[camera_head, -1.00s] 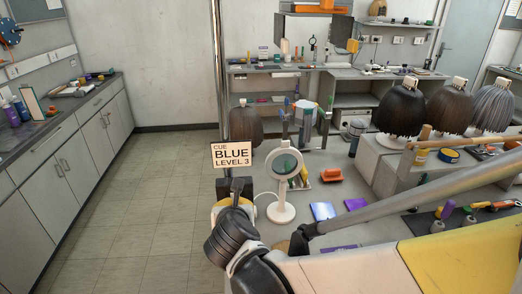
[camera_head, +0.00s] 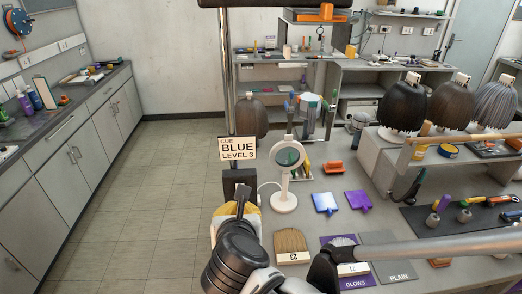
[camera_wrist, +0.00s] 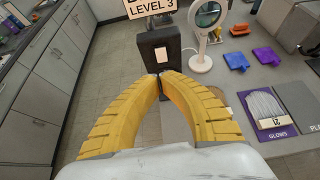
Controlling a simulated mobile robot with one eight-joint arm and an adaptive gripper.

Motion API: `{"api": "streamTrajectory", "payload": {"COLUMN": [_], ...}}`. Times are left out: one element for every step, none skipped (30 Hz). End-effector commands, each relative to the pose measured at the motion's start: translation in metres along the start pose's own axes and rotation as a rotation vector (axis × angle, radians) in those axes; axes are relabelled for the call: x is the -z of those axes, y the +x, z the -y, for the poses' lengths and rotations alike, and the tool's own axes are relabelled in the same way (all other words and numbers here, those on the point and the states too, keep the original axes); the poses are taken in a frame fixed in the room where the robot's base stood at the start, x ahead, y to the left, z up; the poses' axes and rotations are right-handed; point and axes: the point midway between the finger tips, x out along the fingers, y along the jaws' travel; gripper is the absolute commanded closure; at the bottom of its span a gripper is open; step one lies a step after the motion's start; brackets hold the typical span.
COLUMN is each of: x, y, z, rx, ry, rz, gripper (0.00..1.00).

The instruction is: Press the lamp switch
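The switch is a white rocker (camera_wrist: 162,57) on the front of a black box (camera_wrist: 155,45). The box stands upright at the table's left edge, and in the head view it (camera_head: 236,177) shows above my gripper. My gripper (camera_wrist: 160,76) has yellow ribbed fingers whose tips meet just below the rocker in the wrist view. It is shut with nothing seen in it. I cannot tell whether the tips touch the box. In the head view my gripper (camera_head: 238,205) is partly hidden by my wrist.
A sign reading "CUE BLUE LEVEL 3" (camera_head: 238,149) stands above the box. A white round magnifier or mirror on a stand (camera_head: 287,172) is right of it. Blue (camera_head: 325,203) and purple (camera_head: 359,200) pieces and a tan hair swatch (camera_head: 291,243) lie nearby. Open floor is at left.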

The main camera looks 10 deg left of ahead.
Motion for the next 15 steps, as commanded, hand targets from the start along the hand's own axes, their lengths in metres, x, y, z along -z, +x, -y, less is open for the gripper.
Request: {"api": "streamTrajectory", "payload": {"x": [0.0, 0.0, 0.0, 0.001, 0.004, 0.01, 0.015, 0.02, 0.026, 0.03, 0.033, 0.036, 0.037, 0.038, 0.038], "y": [0.0, 0.0, 0.0, 0.001, 0.001, 0.001, 0.002, 0.001, 0.001, 0.001, 0.001, 0.0, -0.001, -0.001, -0.001], "z": [0.0, 0.0, 0.0, 0.0, -0.001, -0.001, -0.002, -0.003, -0.003, -0.003, -0.003, -0.003, -0.003, -0.002, -0.002], "rx": [0.0, 0.0, 0.0, 0.0, 0.0, 0.0, -0.001, -0.002, -0.002, -0.001, -0.001, -0.001, -0.001, -0.001, 0.0], "ry": [0.0, 0.0, 0.0, 0.0, -0.001, -0.001, -0.001, -0.003, -0.002, -0.002, -0.002, -0.001, -0.001, -0.001, -0.001], "rz": [0.0, 0.0, 0.0, 0.001, 0.004, 0.012, 0.018, 0.026, 0.036, 0.043, 0.049, 0.055, 0.058, 0.061, 0.062], "gripper": [1.0, 1.0, 1.0, 1.0, 1.0, 1.0, 1.0, 1.0, 1.0, 1.0, 1.0, 1.0, 1.0, 1.0, 1.0]}}
